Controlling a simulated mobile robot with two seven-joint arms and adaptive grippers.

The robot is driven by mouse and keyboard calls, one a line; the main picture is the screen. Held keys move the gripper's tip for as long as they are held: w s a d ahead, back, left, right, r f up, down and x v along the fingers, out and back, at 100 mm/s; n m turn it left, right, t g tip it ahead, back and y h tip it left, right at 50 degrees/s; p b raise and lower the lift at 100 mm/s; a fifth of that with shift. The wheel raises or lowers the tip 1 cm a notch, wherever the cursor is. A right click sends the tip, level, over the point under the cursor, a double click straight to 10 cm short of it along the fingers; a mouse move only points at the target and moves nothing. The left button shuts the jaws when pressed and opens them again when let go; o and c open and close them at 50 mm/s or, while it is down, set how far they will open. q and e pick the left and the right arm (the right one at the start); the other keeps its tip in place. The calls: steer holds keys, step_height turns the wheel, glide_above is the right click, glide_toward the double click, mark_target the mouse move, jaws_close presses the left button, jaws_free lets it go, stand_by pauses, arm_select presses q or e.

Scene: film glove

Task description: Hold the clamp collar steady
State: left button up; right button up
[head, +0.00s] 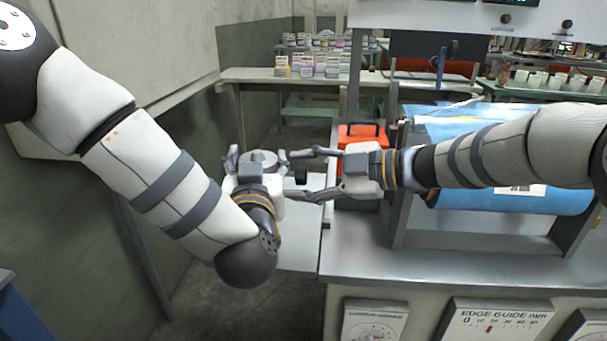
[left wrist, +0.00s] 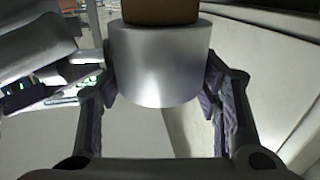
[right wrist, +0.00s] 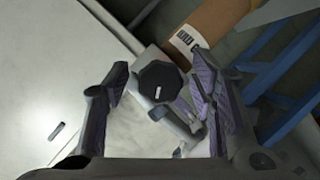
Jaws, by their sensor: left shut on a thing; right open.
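The clamp collar, a plain silver cylinder, fills the middle of the left wrist view (left wrist: 160,65), with a brown core at its upper end. My left gripper (head: 257,160) is shut on it, one finger on each side. In the head view the collar's pale round top (head: 258,157) shows between those fingers. My right gripper (head: 296,172) is open, pointing left toward the collar. A black faceted knob (right wrist: 160,82) lies between its spread fingers in the right wrist view, with grey metal parts beside it. I cannot tell whether the knob joins the collar.
A steel-topped bench (head: 440,270) with a blue film roll (head: 520,200) stands at right, below my right arm. An orange case (head: 362,134) sits behind the right gripper. A brown cardboard piece with a barcode (right wrist: 215,25) lies beyond the knob. Shelves with small boxes stand behind.

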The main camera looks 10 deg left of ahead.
steer(key=c, duration=1.2)
steer(key=shift+m+g+h, duration=0.5)
steer(key=shift+m+g, duration=0.9)
steer(key=shift+m, duration=0.8)
steer(key=o, duration=1.2)
steer(key=v, duration=1.2)
